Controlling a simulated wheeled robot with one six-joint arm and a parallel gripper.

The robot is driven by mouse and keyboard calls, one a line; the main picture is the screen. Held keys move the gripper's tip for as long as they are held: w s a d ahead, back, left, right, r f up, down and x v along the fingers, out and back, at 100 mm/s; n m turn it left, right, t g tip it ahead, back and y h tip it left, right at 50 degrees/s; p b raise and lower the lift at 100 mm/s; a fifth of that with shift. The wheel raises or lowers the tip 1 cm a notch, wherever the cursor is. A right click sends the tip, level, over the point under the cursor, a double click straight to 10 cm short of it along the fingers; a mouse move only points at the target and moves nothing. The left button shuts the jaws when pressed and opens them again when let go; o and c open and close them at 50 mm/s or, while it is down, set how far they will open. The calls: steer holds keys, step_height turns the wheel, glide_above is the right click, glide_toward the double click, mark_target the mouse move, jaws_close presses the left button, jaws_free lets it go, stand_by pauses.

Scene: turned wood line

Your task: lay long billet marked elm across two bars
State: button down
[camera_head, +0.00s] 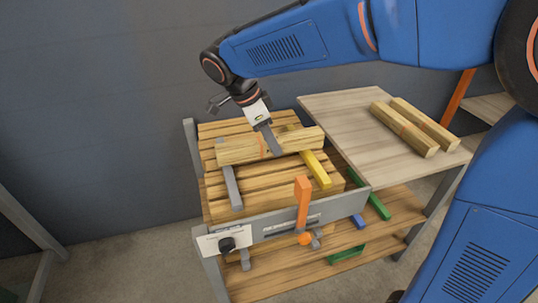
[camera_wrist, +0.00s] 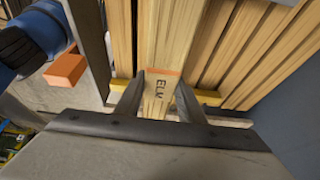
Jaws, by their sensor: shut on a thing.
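The long billet (camera_head: 245,149) is pale wood with an orange band. In the wrist view the billet (camera_wrist: 161,40) shows the letters ELM beside the band. My gripper (camera_head: 271,143) is shut on it near its middle, with one finger on each side in the wrist view (camera_wrist: 160,92). The billet spans over the upper parts of a grey bar (camera_head: 232,188) at left and a yellow bar (camera_head: 317,170) at right. The yellow bar (camera_wrist: 208,97) also shows beneath it in the wrist view. I cannot tell whether it touches both bars.
Both bars lie on a slatted wooden bed (camera_head: 270,188). An orange upright handle (camera_head: 302,200) stands at the front panel (camera_head: 340,207). Two other billets (camera_head: 405,128) lie on the side table (camera_head: 345,112) at right. Green and blue pieces sit on the lower shelf (camera_head: 290,278).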

mark_target(271, 153)
steer(key=shift+f, duration=2.2)
steer(key=shift+f, duration=0.1)
steer(key=c, duration=1.2)
jaws_free()
steer(key=v, duration=1.2)
